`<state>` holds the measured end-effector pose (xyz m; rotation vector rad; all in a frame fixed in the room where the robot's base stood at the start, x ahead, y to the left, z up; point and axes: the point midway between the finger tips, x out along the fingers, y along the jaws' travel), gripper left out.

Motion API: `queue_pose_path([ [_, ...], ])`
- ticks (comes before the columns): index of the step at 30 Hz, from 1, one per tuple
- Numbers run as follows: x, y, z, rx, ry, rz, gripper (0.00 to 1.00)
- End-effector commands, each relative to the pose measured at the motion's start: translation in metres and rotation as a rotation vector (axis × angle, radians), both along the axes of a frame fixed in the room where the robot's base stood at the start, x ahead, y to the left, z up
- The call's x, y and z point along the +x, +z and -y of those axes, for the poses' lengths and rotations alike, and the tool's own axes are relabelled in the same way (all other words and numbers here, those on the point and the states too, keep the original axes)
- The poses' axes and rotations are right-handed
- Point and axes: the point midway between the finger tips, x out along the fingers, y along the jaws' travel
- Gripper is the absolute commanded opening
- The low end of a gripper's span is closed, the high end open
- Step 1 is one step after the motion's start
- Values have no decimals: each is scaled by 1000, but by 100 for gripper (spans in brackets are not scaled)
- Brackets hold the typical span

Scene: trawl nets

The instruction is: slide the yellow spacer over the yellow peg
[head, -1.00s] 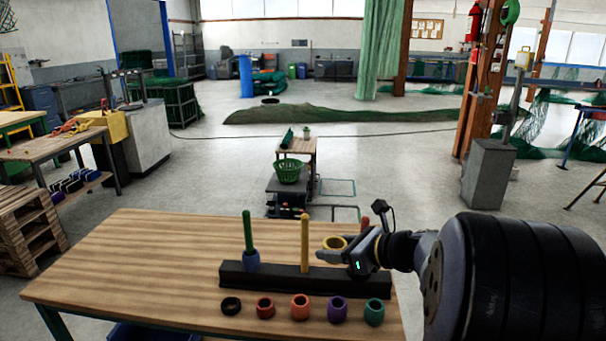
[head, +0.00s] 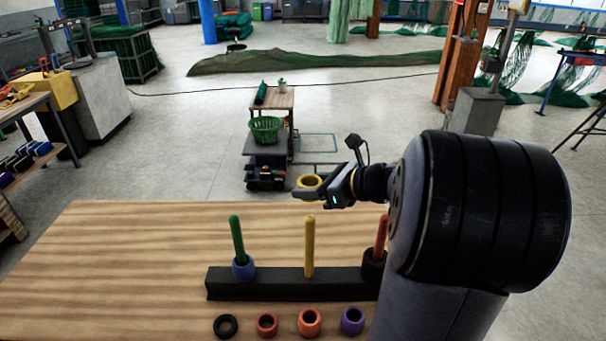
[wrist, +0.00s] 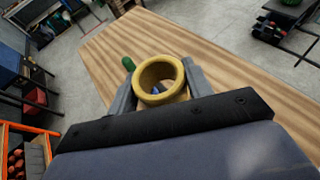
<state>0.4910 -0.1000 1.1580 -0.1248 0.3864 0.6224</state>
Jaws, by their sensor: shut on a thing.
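The yellow spacer (head: 311,181) is a short, thick ring held between the two fingers of my gripper (head: 308,191). It also shows in the wrist view (wrist: 163,98), pinched between the fingers, its hole facing the camera. The yellow peg (head: 309,247) stands upright and bare in the middle of a black bar (head: 270,284). In the head view the spacer appears above the peg's tip, apart from it; whether it is straight over the peg or behind it I cannot tell. I cannot make out the yellow peg in the wrist view.
A green peg (head: 236,238) with a blue spacer (head: 243,269) stands left on the bar. A red peg (head: 380,240) with a black spacer (head: 373,267) stands right, partly behind my arm. Several loose rings, including a red one (head: 267,325), lie in front on the wooden table (head: 130,270).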

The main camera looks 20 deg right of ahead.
Motion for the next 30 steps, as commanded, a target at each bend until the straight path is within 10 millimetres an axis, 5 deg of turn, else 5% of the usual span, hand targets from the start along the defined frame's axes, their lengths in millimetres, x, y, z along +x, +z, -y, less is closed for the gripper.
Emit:
queue_pose_path([
  [30,0,-62,0,1,0,1,25],
])
